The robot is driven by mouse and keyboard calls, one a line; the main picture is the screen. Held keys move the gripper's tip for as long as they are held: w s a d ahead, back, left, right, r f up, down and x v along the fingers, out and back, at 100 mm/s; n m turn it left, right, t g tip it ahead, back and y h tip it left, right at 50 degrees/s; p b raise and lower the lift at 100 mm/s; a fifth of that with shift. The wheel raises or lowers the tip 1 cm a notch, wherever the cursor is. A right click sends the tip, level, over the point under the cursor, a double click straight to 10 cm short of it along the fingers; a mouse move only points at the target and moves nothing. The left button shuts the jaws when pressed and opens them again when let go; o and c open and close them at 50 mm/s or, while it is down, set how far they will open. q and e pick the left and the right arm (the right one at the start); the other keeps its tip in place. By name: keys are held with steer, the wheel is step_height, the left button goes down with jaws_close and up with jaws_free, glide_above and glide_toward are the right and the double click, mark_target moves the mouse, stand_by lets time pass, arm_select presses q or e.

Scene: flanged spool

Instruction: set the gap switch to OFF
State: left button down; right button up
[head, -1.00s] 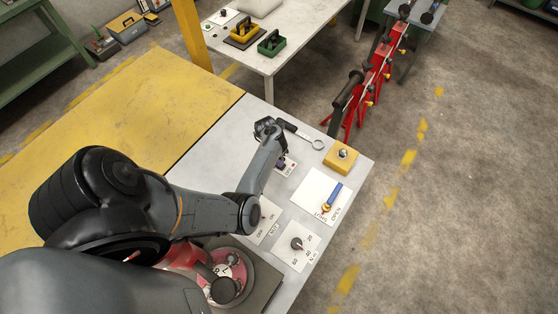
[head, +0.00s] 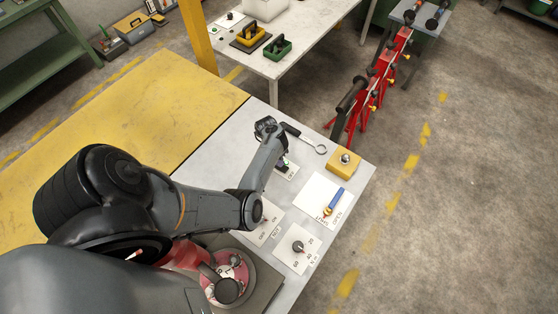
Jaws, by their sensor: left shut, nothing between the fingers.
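A small white switch plate (head: 291,173) lies on the grey table, partly hidden behind my left wrist. A green spot shows on it beside the fingers; its lettering is too small to read, so I cannot confirm that it is the gap switch. My left gripper (head: 282,165) is shut and empty, low over this plate. Whether it touches the switch is hidden. Another plate with a small switch (head: 265,222) and lettering lies nearer, partly behind my left arm. My right gripper is not in view.
A plate with a round dial (head: 298,246), a plate with a blue-handled valve (head: 334,198), a yellow block with a metal knob (head: 345,159) and a ring-ended tool (head: 308,139) lie around the gripper. The grey table's (head: 225,142) back left is clear.

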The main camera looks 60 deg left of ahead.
arm_select(q)
steer(key=p+v, duration=0.2)
steer(key=v, duration=0.1)
steer(key=shift+w+d+r, duration=0.1)
steer(key=shift+w+r, duration=0.05)
steer(key=w+p+v, duration=0.1)
steer(key=p+v, duration=0.1)
steer(key=v, duration=0.7)
steer(key=shift+s+d+r, duration=0.15)
steer(key=shift+s+d, duration=0.05)
steer(key=shift+s, duration=0.25)
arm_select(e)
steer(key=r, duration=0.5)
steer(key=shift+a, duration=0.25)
arm_select(q)
steer(key=b, duration=0.5)
steer(key=shift+w+a, duration=0.2)
steer(key=shift+w, duration=0.05)
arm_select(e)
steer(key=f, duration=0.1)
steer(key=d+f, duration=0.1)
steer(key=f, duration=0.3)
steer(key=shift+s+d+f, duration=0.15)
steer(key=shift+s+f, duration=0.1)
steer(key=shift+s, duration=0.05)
